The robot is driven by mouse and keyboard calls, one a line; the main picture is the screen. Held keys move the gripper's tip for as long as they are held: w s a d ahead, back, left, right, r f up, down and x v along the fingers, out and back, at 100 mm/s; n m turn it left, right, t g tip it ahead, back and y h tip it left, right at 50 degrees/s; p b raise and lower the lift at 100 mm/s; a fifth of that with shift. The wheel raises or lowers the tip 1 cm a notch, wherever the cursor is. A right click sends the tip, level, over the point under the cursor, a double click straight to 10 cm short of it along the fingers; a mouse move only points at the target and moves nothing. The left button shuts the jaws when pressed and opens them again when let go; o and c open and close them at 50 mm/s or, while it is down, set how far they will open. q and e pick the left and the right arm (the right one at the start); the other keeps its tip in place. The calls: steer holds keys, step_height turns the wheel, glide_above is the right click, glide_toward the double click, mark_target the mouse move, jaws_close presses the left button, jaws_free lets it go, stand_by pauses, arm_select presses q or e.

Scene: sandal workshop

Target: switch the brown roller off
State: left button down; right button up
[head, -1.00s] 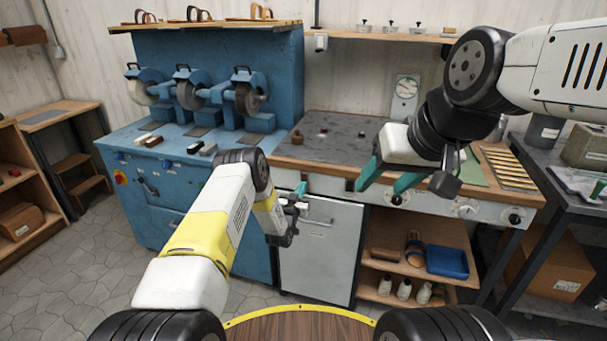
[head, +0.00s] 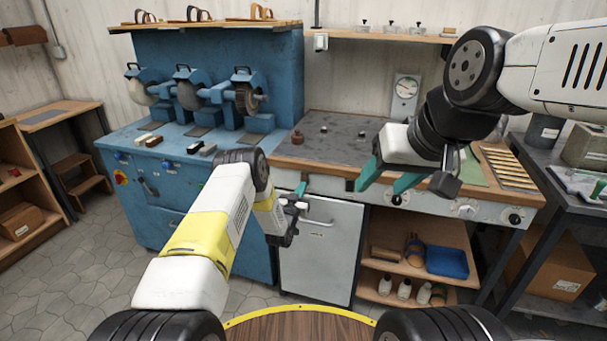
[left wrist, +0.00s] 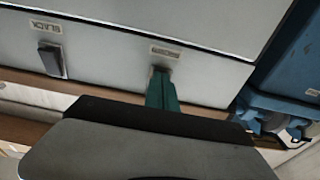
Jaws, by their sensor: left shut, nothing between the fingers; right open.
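My left gripper (head: 301,188) is shut and empty, its green fingertips at the pale front panel of the bench (head: 329,185). In the left wrist view the green fingers (left wrist: 163,92) meet the panel right under a small label (left wrist: 179,53), too blurred to read surely. Any switch there is hidden behind the fingertips. A dark rocker switch (left wrist: 52,60) with a label reading BLACK upside down sits to the left in that view. A brown bristly roller (head: 249,98) is the rightmost wheel on the blue machine. My right gripper (head: 380,180) is open and empty, before the bench.
The blue machine (head: 215,65) also carries a grey wheel (head: 188,94) and a pale wheel (head: 140,92). A white cabinet door (head: 320,250) is below the panel. Round knobs (head: 396,199) line the panel.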

arm_select(q)
steer(key=shift+w, duration=0.15)
stand_by(0.3)
steer(key=v, duration=0.8)
steer(key=shift+r, duration=0.4)
